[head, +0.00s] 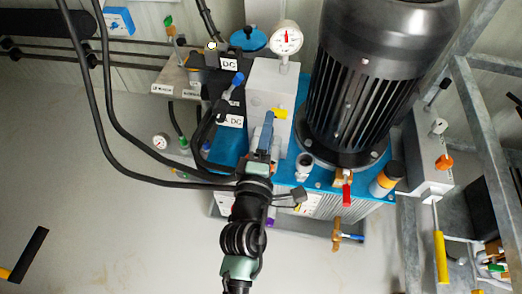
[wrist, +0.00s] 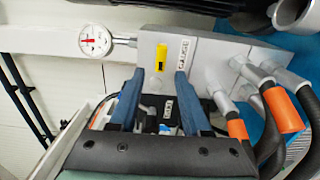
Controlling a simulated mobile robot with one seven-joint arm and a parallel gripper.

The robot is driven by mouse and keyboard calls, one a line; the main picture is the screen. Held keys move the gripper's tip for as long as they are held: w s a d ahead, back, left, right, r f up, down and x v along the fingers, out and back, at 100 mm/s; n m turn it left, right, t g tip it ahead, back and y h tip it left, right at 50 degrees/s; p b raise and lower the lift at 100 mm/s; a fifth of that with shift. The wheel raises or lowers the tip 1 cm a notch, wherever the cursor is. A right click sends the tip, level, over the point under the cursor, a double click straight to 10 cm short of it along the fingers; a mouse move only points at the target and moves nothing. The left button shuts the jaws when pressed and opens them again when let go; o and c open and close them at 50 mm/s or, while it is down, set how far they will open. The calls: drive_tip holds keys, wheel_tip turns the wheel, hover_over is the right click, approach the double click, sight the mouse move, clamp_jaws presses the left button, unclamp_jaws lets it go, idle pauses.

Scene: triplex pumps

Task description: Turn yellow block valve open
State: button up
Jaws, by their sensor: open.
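The yellow block valve handle (head: 278,113) is a small yellow piece on the face of a grey manifold block (head: 262,82). The handle lies between and just beyond the fingertips, with nothing held. In the head view my gripper (head: 268,124) is just below and left of the handle. Whether a finger touches the block cannot be told.
A pressure gauge (head: 286,39) stands above the block. A large dark motor (head: 362,90) is close on the right. Black hoses (head: 110,110) hang at the left. Orange-collared hoses (wrist: 284,108) crowd the right in the wrist view. A red-handled valve (head: 347,194) is lower right.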

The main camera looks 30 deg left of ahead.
drive_tip(key=v, duration=0.9)
drive_tip(key=shift+s, duration=0.4)
drive_tip(key=shift+d, duration=0.1)
drive_tip(key=w+d+r+m+t+h+p, duration=0.1)
drive_tip(key=w+d+r+m+t+h, duration=0.25)
drive_tip(key=r, duration=0.85)
drive_tip(key=w+d+r+m+t+p, duration=0.1)
drive_tip(key=w+d+r+m, duration=0.4)
drive_tip(key=r, duration=0.6)
drive_tip(key=w+d+r+m+t+h+p, duration=0.1)
drive_tip(key=d+r+m+t+h, duration=0.15)
drive_tip(key=r+m, duration=0.65)
drive_tip(key=s+d+r+m+t+p, duration=0.15)
drive_tip(key=s+r, duration=0.25)
drive_tip(key=r, duration=0.8)
drive_tip(key=s+d+r+m+t, duration=0.15)
drive_tip(key=s+r, duration=0.25)
drive_tip(key=r, duration=0.8)
wheel_tip(320, 180, up, 38)
drive_tip(key=y+p, duration=0.1)
drive_tip(key=p, duration=3.7)
drive_tip(key=shift+s+m, duration=0.25)
drive_tip(key=shift+m, duration=0.2)
